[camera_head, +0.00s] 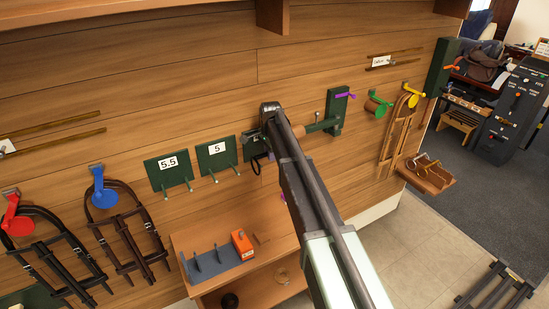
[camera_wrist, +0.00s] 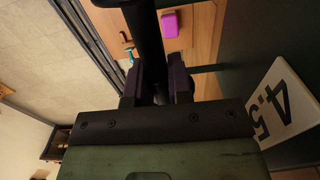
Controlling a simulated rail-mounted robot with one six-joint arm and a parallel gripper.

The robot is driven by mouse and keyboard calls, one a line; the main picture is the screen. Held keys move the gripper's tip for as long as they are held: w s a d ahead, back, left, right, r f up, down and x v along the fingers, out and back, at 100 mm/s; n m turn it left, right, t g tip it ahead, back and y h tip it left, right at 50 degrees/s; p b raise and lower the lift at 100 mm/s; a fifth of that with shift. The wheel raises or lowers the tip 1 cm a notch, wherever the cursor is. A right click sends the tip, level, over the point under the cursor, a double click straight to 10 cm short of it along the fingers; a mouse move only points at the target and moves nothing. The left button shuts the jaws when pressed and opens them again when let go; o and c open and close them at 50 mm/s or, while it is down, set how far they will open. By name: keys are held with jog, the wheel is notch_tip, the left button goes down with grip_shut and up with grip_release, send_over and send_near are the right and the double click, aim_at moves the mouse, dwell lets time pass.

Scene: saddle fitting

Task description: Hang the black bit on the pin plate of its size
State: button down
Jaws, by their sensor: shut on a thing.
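In the wrist view my gripper (camera_wrist: 158,88) is shut on the black bit (camera_wrist: 147,35), whose dark bar runs up between the fingers. In the head view a thin dark ring (camera_head: 256,165), likely part of the bit, hangs beside the arm's end, just below a green plate (camera_head: 249,146) that the arm mostly covers. In the wrist view a white label reading 4.5 (camera_wrist: 284,103) is close at the right, with a dark pin (camera_wrist: 208,69) reaching toward the bit. Whether bit and pin touch, I cannot tell. Green pin plates marked 5 (camera_head: 217,158) and 5.5 (camera_head: 170,172) are to the left.
A wooden shelf (camera_head: 215,237) with an orange box (camera_head: 242,244) is below the plates. A green bracket with a wooden roll (camera_head: 325,124) juts out right of the arm. Bridles hang on blue (camera_head: 104,192) and red hooks (camera_head: 16,222) at the left.

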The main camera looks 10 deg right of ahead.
jog(key=w+f+b, duration=0.1)
jog(key=f+b, duration=0.1)
jog(key=shift+w+a+f+b, duration=0.3)
jog(key=shift+w+b, duration=0.05)
jog(key=c, duration=0.6)
grip_release()
jog(key=shift+c, duration=0.2)
jog(key=shift+r, duration=0.1)
notch_tip(320, 180, up, 8)
jog(key=p, duration=0.8)
